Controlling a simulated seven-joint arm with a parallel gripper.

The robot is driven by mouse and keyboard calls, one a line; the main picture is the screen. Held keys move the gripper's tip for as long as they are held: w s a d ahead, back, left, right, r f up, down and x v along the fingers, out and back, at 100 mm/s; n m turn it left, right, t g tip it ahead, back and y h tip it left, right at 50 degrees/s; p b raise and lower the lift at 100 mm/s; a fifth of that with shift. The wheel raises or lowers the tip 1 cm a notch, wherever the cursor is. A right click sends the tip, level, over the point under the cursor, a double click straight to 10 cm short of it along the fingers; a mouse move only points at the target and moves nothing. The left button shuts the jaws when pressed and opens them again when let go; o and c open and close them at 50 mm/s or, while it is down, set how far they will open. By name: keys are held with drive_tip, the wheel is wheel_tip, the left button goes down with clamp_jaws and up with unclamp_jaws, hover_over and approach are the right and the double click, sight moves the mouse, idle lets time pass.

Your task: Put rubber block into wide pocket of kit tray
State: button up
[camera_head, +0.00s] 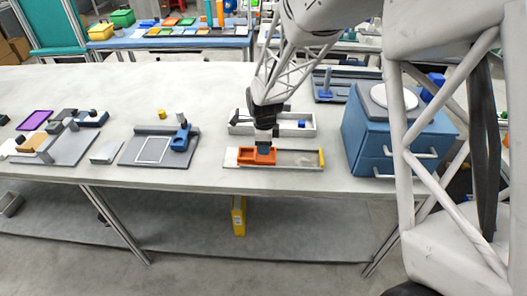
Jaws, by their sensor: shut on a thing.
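My gripper (264,141) points down near the middle of the table, over the left part of a shallow tray-like fixture (298,164). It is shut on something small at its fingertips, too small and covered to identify. An orange piece (246,155) sits in the fixture directly below and around the fingertips; I cannot tell whether they touch it. Behind the gripper is a long pale tray (308,131) with a small blue block (301,124) on its right side. I cannot tell for certain which of these is the kit tray, nor pick out the rubber block.
A blue drawer cabinet (371,139) stands close on the right. To the left are a grey board with a white square outline (136,160), a blue clamp-like part (181,142) and a small yellow cylinder (162,114). The table (215,85) behind these is clear.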

sight(263, 157)
drive_tip(key=shift+w+a, duration=0.15)
drive_tip(key=shift+w, duration=0.3)
drive_tip(key=shift+f, duration=0.1)
drive_tip(key=shift+f, duration=1.7)
drive_tip(key=shift+f, duration=0.1)
drive_tip(key=o, duration=0.6)
wheel_tip(263, 157, up, 12)
idle(0.4)
